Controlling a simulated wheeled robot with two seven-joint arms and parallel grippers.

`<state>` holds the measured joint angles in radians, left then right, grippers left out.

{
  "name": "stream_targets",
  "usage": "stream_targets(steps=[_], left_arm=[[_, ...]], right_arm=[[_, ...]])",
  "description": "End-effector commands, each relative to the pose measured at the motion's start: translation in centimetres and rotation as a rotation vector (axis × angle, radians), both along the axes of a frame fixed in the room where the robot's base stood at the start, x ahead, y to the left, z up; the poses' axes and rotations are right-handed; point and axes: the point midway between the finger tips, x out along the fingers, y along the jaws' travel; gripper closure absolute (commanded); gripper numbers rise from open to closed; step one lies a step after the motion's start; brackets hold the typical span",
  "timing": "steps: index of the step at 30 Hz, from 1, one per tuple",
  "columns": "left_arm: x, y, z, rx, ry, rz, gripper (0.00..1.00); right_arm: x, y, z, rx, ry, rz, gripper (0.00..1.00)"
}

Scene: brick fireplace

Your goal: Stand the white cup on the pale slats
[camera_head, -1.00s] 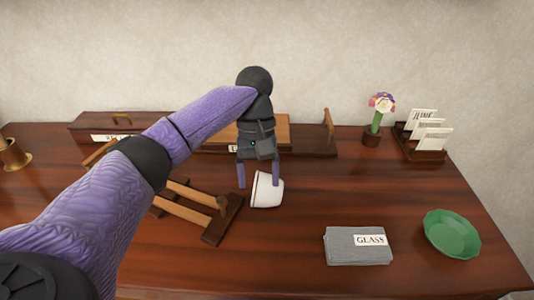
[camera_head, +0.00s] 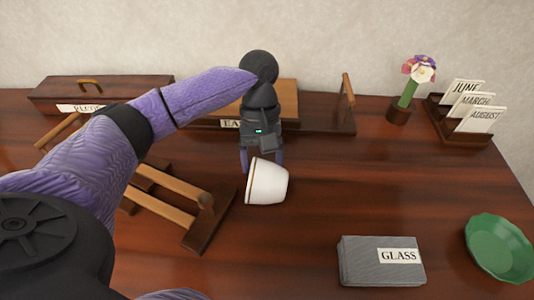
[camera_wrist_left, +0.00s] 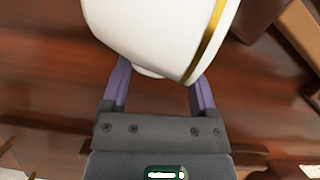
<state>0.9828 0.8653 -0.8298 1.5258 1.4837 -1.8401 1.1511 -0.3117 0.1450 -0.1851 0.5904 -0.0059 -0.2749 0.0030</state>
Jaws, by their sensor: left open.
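The white cup (camera_head: 270,183) with a gold rim lies tipped on its side on the brown table, its rim towards the left. My left gripper (camera_head: 262,162) is above and just behind it, fingers pointing down. A wooden rack with pale slats (camera_head: 168,213) and dark end pieces stands left of the cup, partly hidden by my arm. My right gripper is not in view.
A labelled tray with a pale wooden surface (camera_head: 287,97) and an upright handle (camera_head: 347,90) is behind my gripper. A grey GLASS block (camera_head: 360,262) and green bowl (camera_head: 498,248) are front right. A flower pot (camera_head: 402,109) and card holder (camera_head: 452,128) stand back right. The table right of the cup is clear.

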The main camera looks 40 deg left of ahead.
Motion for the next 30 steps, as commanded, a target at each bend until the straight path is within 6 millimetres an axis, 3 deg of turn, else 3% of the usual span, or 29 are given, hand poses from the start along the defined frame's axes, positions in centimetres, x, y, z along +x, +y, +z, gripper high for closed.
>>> stream_targets(steps=[5,16,30], left_arm=[[-0.01,0.0,0.16,0.0,-0.001,0.0,0.25],[0.0,0.01,0.15,0.0,-0.001,0.0,1.0],[0.01,0.02,0.14,0.001,-0.001,0.001,1.0]], right_arm=[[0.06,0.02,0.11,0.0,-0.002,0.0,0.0],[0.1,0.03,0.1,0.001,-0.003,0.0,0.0],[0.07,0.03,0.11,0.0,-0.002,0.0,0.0]])
